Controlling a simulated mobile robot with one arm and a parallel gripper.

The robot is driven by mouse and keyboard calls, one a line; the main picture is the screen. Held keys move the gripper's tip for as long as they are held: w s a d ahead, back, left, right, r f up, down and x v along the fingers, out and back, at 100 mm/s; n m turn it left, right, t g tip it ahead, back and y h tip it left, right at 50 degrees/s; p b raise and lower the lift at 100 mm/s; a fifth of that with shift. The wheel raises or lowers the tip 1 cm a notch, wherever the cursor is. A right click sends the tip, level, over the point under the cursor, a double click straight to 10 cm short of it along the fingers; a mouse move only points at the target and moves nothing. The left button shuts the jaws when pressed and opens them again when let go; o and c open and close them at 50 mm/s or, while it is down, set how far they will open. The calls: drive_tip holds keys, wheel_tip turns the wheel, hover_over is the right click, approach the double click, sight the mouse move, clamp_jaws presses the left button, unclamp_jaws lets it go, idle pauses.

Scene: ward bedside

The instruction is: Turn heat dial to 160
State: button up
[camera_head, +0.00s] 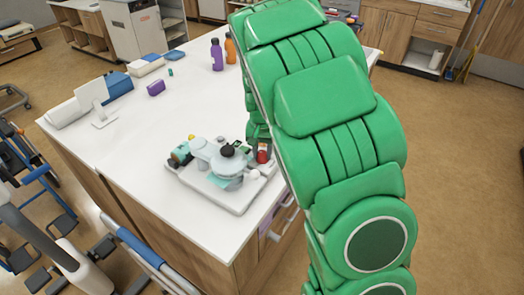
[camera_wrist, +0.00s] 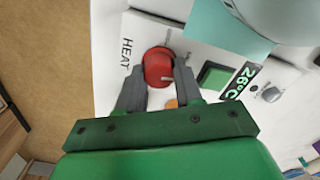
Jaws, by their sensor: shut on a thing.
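The red heat dial (camera_wrist: 158,66) sits beside the printed word HEAT in the wrist view. Its white pointer mark is partly visible at its lower right. My gripper (camera_wrist: 158,75) is shut on the dial, one finger on each side. The dial also shows as a small red spot in the head view (camera_head: 263,153), beside my arm. The device (camera_head: 213,193) is a light grey unit on the white counter. Its display (camera_wrist: 241,80) reads 26°C. No dial scale numbers are readable.
A green square button (camera_wrist: 214,75), an orange button (camera_wrist: 172,103) and a grey knob (camera_wrist: 271,94) are close to the dial. Purple (camera_head: 217,54) and orange (camera_head: 230,48) bottles stand farther back.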

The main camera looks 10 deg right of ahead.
sight(263, 152)
drive_tip(key=m, duration=0.4)
drive_tip(key=shift+m, duration=2)
drive_tip(key=o, duration=1)
drive_tip(key=shift+r, duration=0.1)
wheel_tip(263, 152, up, 8)
drive_tip(key=shift+f, duration=0.25)
drive_tip(key=shift+s+r, duration=0.1)
